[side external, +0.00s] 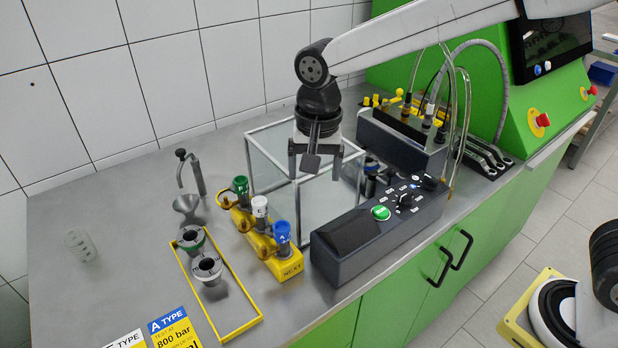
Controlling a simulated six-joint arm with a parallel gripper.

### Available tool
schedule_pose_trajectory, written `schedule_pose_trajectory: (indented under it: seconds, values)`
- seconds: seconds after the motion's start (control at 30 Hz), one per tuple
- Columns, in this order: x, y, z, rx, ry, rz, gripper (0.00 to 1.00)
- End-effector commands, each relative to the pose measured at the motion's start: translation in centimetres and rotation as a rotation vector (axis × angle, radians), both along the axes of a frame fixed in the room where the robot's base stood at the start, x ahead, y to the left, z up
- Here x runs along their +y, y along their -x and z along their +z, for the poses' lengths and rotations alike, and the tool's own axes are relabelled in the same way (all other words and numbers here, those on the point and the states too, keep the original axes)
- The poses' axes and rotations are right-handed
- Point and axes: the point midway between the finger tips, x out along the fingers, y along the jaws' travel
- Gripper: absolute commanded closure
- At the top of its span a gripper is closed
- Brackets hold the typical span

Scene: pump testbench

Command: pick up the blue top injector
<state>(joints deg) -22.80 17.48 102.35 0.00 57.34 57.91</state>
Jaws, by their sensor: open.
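The blue top injector (282,235) stands upright at the near end of a yellow holder (288,266). A white top injector (261,208) and a green top injector (241,188) stand behind it in the same holder. My gripper (317,177) points down above and to the right of the injectors, in front of or over the glass box. Its jaws are open, and I see nothing between them. The gripper and the blue injector are clearly apart.
A glass box with a pale frame (251,170) stands behind the injectors. A dark control box (345,252) with a green button is to their right. A yellow frame tray (238,331) with two funnel-like cups is to their left. The metal table (110,240) is mostly free at left.

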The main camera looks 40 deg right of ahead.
Motion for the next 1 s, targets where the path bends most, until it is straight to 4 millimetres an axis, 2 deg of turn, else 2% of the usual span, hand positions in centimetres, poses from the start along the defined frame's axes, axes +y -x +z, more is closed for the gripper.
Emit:
schedule_pose_trajectory:
  seconds: [0.03, 0.13, 0.43, 0.5, 0.7, 1.0]
  values:
    - [1.2, -0.3, -0.3, 0.01, 0.002, -0.023, 0.12]
    - [2.9, -0.8, -0.5, 0.024, 0.006, -0.073, 0.12]
    - [6.5, -1.3, -1.3, 0.049, 0.017, -0.176, 0.12]
    - [6.2, -1.3, -2.7, 0.051, 0.018, -0.176, 0.12]
    - [6.2, -1.3, -5.5, 0.05, 0.017, -0.175, 0.12]
    - [6.2, -1.3, -6.4, 0.048, 0.016, -0.174, 0.12]
